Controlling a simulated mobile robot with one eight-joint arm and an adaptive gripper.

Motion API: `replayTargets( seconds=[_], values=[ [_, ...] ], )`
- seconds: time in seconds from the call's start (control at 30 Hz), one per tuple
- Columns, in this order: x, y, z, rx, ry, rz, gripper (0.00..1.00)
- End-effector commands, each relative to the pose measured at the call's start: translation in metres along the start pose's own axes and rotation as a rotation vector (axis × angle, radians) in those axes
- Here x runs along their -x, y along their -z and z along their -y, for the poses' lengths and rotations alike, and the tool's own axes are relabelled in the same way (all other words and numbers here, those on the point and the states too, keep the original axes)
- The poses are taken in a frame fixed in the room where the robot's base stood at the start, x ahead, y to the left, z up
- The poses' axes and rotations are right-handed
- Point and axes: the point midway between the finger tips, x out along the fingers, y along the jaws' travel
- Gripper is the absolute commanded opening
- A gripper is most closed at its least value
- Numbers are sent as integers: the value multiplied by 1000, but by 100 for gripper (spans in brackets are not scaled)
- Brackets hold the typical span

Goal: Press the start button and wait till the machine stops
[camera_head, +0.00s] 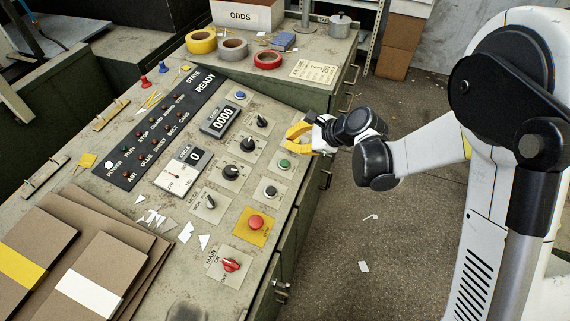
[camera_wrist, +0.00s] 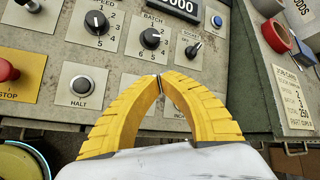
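A green button (camera_head: 285,163) sits on a plate at the right edge of the sloping control panel (camera_head: 217,184); I take it for the start button. My gripper (camera_head: 290,134) is just beyond it, over the panel's right edge. Its yellow fingers meet at the tips in the wrist view (camera_wrist: 160,78), with nothing between them. There the fingers hide the plate right of the HALT button (camera_wrist: 82,87), so the green button does not show. Whether the fingertips touch the panel cannot be told. The state display (camera_head: 205,83) reads READY, and the counter (camera_head: 222,117) reads 0000.
A red stop button (camera_head: 256,222) on yellow and a red main switch (camera_head: 231,265) lie nearer. Several black knobs (camera_head: 231,172) are close by. Greyboard sheets (camera_head: 105,265) lie at left. Tape rolls (camera_head: 233,49) stand on the back cabinet. Open floor (camera_head: 400,220) is at right.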

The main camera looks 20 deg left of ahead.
Motion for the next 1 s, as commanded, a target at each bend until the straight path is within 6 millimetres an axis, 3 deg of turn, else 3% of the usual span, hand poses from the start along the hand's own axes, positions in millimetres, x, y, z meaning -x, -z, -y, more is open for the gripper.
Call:
replayTargets(
  seconds=[0.43,1.0],
  values=[
    [-50,28,-28,1,-1,0,0],
    [-54,29,-29,0,0,0,0]
  ],
)
